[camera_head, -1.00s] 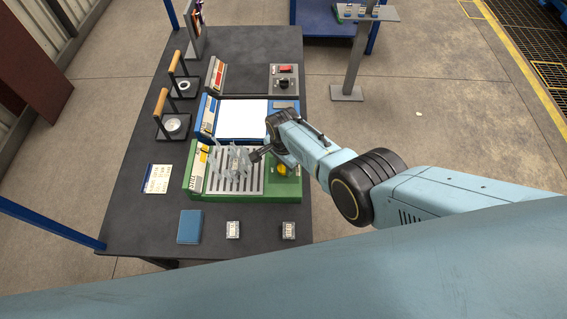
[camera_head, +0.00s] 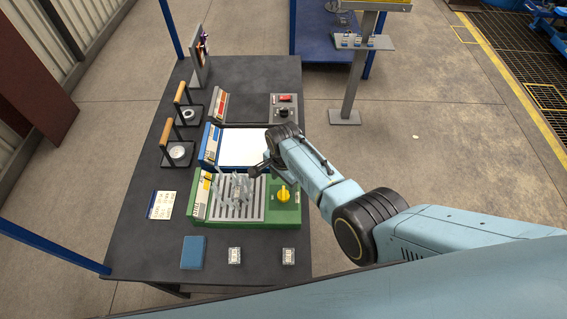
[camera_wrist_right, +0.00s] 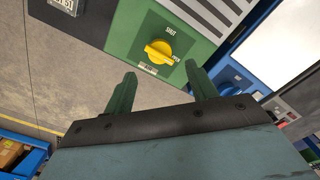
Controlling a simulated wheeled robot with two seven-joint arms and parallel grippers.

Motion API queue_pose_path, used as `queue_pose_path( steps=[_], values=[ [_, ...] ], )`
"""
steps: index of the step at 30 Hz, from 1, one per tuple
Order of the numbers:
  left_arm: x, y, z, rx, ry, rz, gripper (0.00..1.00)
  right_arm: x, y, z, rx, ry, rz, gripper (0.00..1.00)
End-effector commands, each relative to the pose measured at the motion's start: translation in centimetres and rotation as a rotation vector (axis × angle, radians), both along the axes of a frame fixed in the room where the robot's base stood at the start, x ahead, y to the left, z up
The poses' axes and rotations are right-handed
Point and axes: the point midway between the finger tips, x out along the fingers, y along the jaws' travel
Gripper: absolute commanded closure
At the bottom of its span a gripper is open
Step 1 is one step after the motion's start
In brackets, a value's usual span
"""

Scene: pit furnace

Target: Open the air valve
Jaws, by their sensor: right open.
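The air valve is a yellow knob (camera_head: 283,194) on the right end of a green panel (camera_head: 256,221) on the bench. In the right wrist view the knob (camera_wrist_right: 159,52) sits beyond my fingertips, with a "SHUT" mark above it and a second small mark at its right. Its handle lies roughly crosswise, slightly tilted; which mark it points to is hard to tell. My right gripper (camera_wrist_right: 160,72) is open and empty, its two green fingers apart and clear of the knob. In the head view the gripper (camera_head: 259,171) is above the panel's far edge, up and left of the knob.
Clear upright pieces (camera_head: 233,187) stand on the panel's slatted grille, close to my gripper. Behind is a blue panel with a white plate (camera_head: 243,147), then a grey panel with a red switch (camera_head: 285,98). A blue box (camera_head: 193,253) lies in front.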

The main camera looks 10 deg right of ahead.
Motion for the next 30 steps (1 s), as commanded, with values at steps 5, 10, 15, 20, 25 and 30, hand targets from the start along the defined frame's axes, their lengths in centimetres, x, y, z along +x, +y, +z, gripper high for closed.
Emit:
queue_pose_path(
  steps=[5,10,15,20,25,30],
  values=[
    [0.0,0.0,1.6,0.0,0.0,0.0,0.64,-0.1,0.0,3.6,0.001,-0.001,0.0,0.43],
    [0.0,0.0,2.0,0.0,0.0,0.0,0.64,-0.1,0.0,5.5,0.0,0.0,0.0,0.43],
    [0.0,0.0,2.2,0.0,0.0,0.0,0.64,-0.1,0.0,6.2,0.0,0.002,0.0,0.43],
    [0.0,0.0,2.1,0.0,0.0,0.0,0.64,-0.1,0.0,6.2,0.0,0.002,0.0,0.43],
    [0.0,0.0,2.1,0.0,0.0,0.0,0.64,-0.1,0.0,6.2,0.0,0.002,0.0,0.43],
    [0.0,0.0,2.1,0.0,0.0,0.0,0.64,-0.1,0.0,6.2,0.0,0.001,0.0,0.43]
  ],
)
